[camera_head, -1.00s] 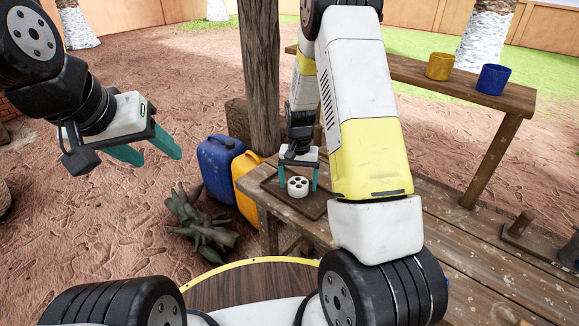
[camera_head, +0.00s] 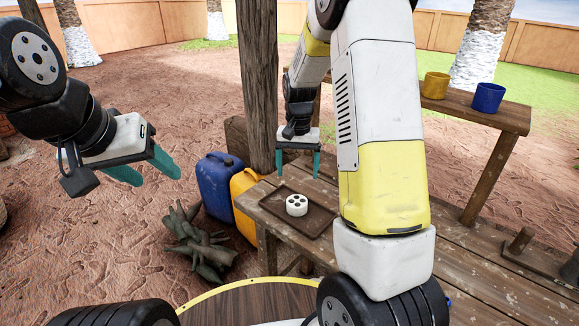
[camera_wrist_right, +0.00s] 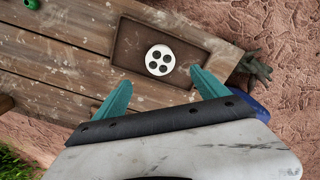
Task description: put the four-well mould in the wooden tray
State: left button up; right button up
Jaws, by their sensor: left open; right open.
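The four-well mould (camera_head: 297,205) is a small white round block with dark wells. It lies in the wooden tray (camera_head: 318,226), a shallow dark brown tray on the table. In the right wrist view the mould (camera_wrist_right: 160,60) sits inside the tray (camera_wrist_right: 123,45), its wells facing up. My right gripper (camera_head: 298,174) is open and empty above the tray, apart from the mould; its fingers also show in the right wrist view (camera_wrist_right: 160,92). My left gripper (camera_head: 152,176) is open and empty at the left, over bare ground.
A wooden post (camera_head: 258,90) stands behind the tray. A blue jerrycan (camera_head: 218,185) and a yellow one (camera_head: 245,195) stand by the table's left end, near dry branches (camera_head: 195,245). A yellow pot (camera_head: 435,86) and a blue pot (camera_head: 488,97) stand on the back bench.

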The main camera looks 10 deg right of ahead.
jog(key=s+a+r+n+t+y, duration=0.1)
jog(key=s+r+n+t+y, duration=0.2)
jog(key=s+r, duration=1.35)
jog(key=s+a+r+n+t, duration=0.1)
jog(key=s+r+t, duration=0.2)
jog(key=s, duration=0.4)
jog(key=shift+s+h, duration=0.3)
jog(key=shift+h, duration=0.1)
